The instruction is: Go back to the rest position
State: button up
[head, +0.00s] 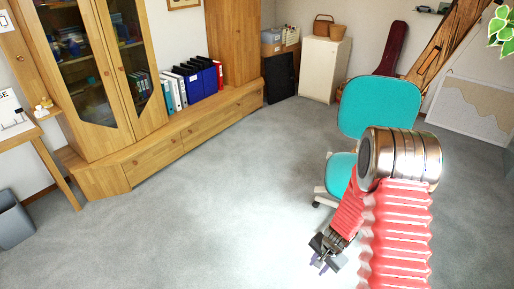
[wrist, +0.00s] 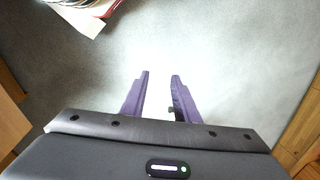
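My gripper (head: 325,262) hangs low over the grey carpet in the head view, in front of the teal chair (head: 378,107). Its two purple fingers also show in the wrist view (wrist: 160,85). They stand apart with only carpet visible between them, so the gripper is open and empty. My red-sleeved arm hides part of the chair.
A wooden cabinet (head: 110,75) with a low bench of binders lines the left wall. A grey bin (head: 14,220) stands at the far left. A white cabinet (head: 322,70), a red instrument case (head: 390,48) and a slanted timber brace (head: 445,45) are behind. The middle carpet is clear.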

jog(key=s+a+r+n+t, duration=0.1)
jog(key=s+r, duration=0.5)
jog(key=r, duration=0.8)
jog(key=s+a+r+n+t, duration=0.1)
jog(key=s+a+r+n, duration=0.2)
jog(key=r, duration=1.2)
jog(key=s+a+r+n+t+h, duration=0.1)
jog(key=s+a+r+n+t, duration=0.1)
jog(key=s+r+n, duration=0.4)
jog(key=v, duration=0.9)
jog(key=shift+a+r, duration=0.3)
jog(key=shift+r, duration=0.15)
